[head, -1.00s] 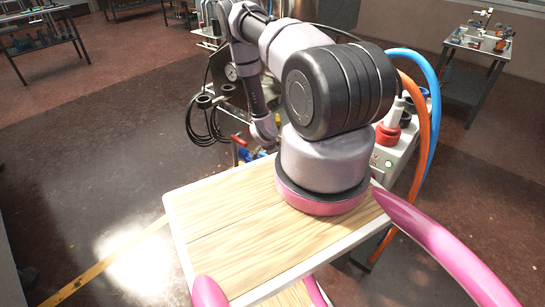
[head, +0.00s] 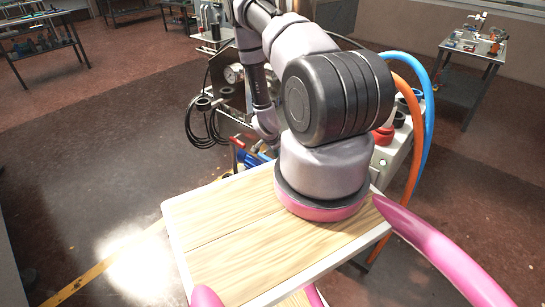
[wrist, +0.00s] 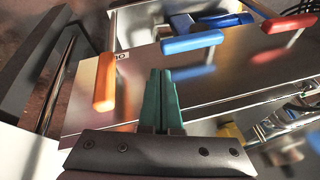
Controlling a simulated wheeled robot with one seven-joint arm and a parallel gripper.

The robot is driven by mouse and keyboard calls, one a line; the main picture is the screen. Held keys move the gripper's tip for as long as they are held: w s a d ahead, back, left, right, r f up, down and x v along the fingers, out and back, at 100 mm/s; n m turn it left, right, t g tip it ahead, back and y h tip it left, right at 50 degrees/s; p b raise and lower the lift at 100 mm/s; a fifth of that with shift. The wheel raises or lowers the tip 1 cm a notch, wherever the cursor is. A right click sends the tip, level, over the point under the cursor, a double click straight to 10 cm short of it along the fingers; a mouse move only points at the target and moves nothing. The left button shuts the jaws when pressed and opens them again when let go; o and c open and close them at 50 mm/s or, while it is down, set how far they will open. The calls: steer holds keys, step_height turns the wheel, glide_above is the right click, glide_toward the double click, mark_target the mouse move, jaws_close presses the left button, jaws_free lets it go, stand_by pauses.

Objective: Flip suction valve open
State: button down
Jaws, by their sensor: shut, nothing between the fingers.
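In the wrist view, several coloured lever handles stand over a shiny metal panel (wrist: 250,72). An orange handle (wrist: 105,82) is to the left, a blue handle (wrist: 192,43) is above centre, and a red handle (wrist: 290,23) is at the upper right. I cannot tell which one is the suction valve. My gripper (wrist: 162,75) has green fingers, pressed together and empty. Its tips show between the orange and blue handles, just below the blue one; I cannot tell whether they touch anything. In the head view my gripper is hidden behind the arm.
The machine's grey cabinet (head: 393,150) stands beyond my arm, with orange (head: 413,150) and blue (head: 430,100) hoses at its right. Black cables (head: 200,125) loop at its left. A side table (head: 470,75) is at the far right. Floor at left is clear.

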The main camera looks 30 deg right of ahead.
steer(key=s+r, duration=0.3)
steer(key=s, duration=0.2)
steer(key=shift+s+a, duration=0.2)
steer(key=shift+a, duration=0.15)
steer(key=w+a+r+n+t+y, duration=0.1)
steer(key=w+a+r, duration=0.15)
steer(key=r, duration=0.55)
steer(key=w+a+r+n, duration=0.1)
steer(key=w+r, duration=0.3)
steer(key=r, duration=0.4)
steer(key=w+a+r+n+t+y, duration=0.1)
steer(key=w+a+r, duration=0.15)
steer(key=r, duration=0.55)
steer(key=s+a+r+n+y, duration=0.1)
steer(key=s+a+r+n, duration=0.15)
steer(key=r, duration=0.75)
steer(key=s+a+r+n, duration=0.1)
steer(key=a+r, duration=0.3)
steer(key=r, duration=0.6)
steer(key=s+a+r+n+t+y, duration=0.1)
steer(key=s+a+r+n, duration=0.2)
steer(key=s+r, duration=0.6)
steer(key=s+a+r+n+t+y, duration=0.1)
steer(key=s+a+r+n, duration=0.2)
steer(key=s+r, duration=0.6)
steer(key=s+a, duration=0.2)
steer(key=s, duration=0.2)
steer(key=shift+s+r+y, duration=0.2)
steer(key=shift+r+y, duration=0.1)
